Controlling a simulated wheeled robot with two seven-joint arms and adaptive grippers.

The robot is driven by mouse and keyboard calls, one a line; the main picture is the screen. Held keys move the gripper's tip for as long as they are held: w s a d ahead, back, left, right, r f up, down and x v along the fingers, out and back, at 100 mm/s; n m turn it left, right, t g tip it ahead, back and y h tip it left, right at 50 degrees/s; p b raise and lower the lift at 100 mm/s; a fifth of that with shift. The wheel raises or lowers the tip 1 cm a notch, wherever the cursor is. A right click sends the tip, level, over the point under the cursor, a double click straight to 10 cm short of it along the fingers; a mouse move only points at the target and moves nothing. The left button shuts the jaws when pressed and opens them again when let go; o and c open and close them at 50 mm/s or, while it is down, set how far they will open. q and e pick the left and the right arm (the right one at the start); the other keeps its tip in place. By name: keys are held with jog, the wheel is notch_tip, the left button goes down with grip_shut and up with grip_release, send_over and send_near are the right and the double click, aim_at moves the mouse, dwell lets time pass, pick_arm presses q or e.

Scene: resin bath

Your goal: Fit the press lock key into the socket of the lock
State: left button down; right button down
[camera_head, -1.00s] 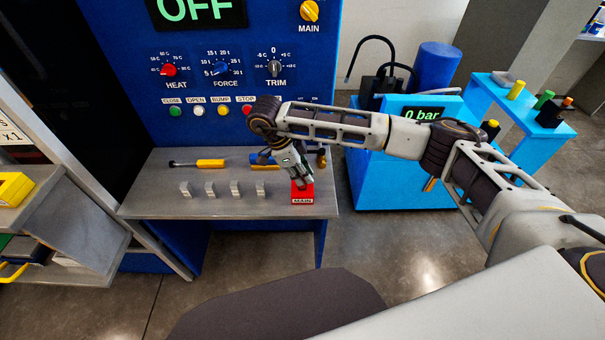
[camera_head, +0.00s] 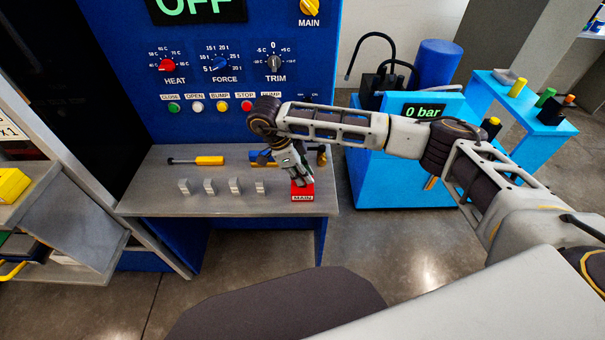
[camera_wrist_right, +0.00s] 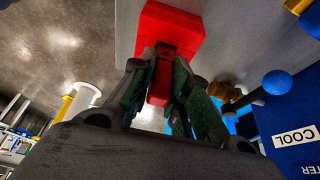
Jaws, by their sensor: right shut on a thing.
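The lock is a red block (camera_head: 302,196) marked MAIN, near the front right of the grey bench. It also shows at the top of the right wrist view (camera_wrist_right: 172,20), with a dark opening in the face toward my gripper. My right gripper (camera_head: 298,178) points down at the block from above. In the right wrist view its green-padded fingers (camera_wrist_right: 160,88) are shut on a narrow red piece, the key (camera_wrist_right: 160,86). The key's far end is right at the dark opening. I cannot tell how deep it sits, as the fingers hide part of it. My left gripper is not in view.
The grey bench (camera_head: 150,205) also holds several small grey blocks in a row and a yellow-handled tool (camera_head: 208,160) behind them. The blue press panel (camera_head: 215,40) rises at the back. A blue pump cart (camera_head: 400,175) stands close on the right.

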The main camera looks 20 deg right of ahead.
jog(key=shift+f+b, duration=0.3)
jog(key=shift+f, duration=0.2)
jog(key=c, duration=1.3)
grip_release()
jog(key=shift+a+r, duration=0.1)
jog(key=shift+r, duration=0.05)
jog(key=shift+v, duration=5.9)
